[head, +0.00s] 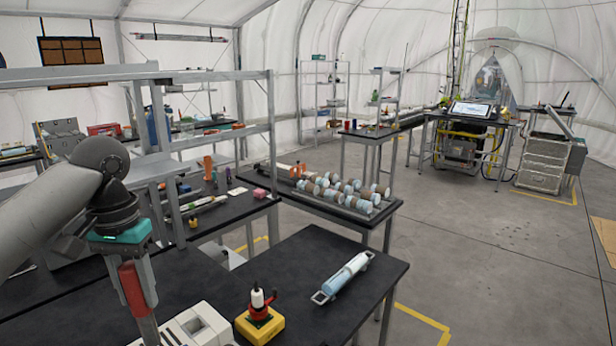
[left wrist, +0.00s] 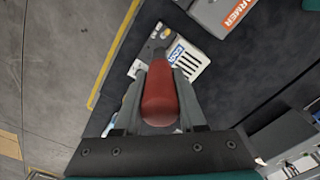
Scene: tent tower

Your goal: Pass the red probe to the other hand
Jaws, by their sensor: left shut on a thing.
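The red probe (head: 133,288) is in my left gripper (head: 138,287) at the lower left of the head view. It hangs down, slightly tilted, with a grey shaft below its red grip. In the left wrist view the rounded red end of the probe (left wrist: 160,95) sits between the two fingers of the left gripper (left wrist: 160,100), which are shut on it. The probe's lower tip is out of the head frame. My right gripper shows in neither view.
Below the probe is a black table (head: 330,245) with a white device (head: 188,328), a yellow block with a red and white top (head: 259,318), and a pale blue cylinder in a holder (head: 343,278). A metal shelf frame (head: 272,130) stands behind. Grey floor is clear at right.

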